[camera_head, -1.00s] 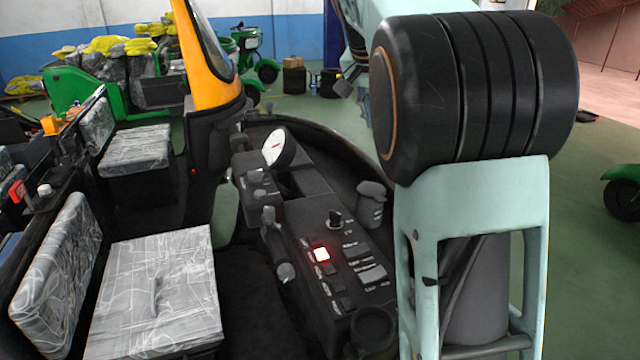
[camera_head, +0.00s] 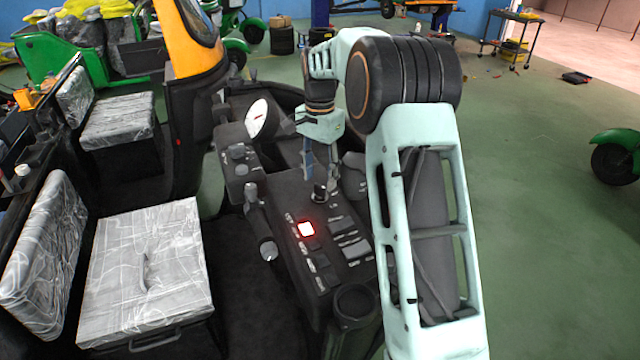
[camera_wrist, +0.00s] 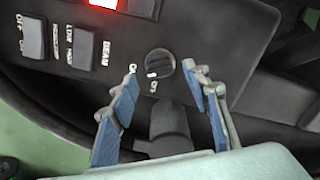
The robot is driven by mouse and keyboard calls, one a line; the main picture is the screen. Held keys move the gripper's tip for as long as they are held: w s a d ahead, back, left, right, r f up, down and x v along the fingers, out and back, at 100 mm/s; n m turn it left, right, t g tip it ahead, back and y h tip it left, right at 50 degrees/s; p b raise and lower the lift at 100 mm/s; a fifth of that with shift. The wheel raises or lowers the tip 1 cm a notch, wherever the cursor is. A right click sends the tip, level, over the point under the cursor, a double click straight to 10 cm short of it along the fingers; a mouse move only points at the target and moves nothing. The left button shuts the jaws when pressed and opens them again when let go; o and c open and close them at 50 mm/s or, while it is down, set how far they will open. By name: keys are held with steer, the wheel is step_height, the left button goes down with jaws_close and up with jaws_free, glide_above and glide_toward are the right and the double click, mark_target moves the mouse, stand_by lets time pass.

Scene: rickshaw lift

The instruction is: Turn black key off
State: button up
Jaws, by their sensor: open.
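The black key (camera_head: 319,193) is a small round knob on the dark control panel (camera_head: 296,262), behind the lit red switch. In the wrist view the key (camera_wrist: 159,64) is a round dark knob with a pale mark at its edge and small white lettering beside it. My gripper (camera_wrist: 162,78) is open, with one blue-padded finger on each side of the key in the picture. I cannot tell whether either finger touches it. In the head view my gripper (camera_head: 320,163) points down just above the key, and its fingertips are hard to make out.
The lit red switch (camera_head: 306,229) and several dark rocker switches (camera_head: 344,224) are in front of the key. A white-faced gauge (camera_head: 257,118) and a lever (camera_head: 262,225) stand to the left. A cup-like holder (camera_head: 355,301) is at the panel's near end.

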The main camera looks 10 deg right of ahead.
mark_target(320, 185)
steer(key=shift+f, duration=1.65)
steer(key=c, duration=1.1)
steer(key=shift+n, duration=0.4)
steer(key=n+p, duration=0.1)
steer(key=n, duration=0.4)
steer(key=shift+n, duration=0.3)
steer(key=n, duration=0.5)
steer(key=shift+n+p, duration=0.3)
steer(key=shift+p, duration=0.05)
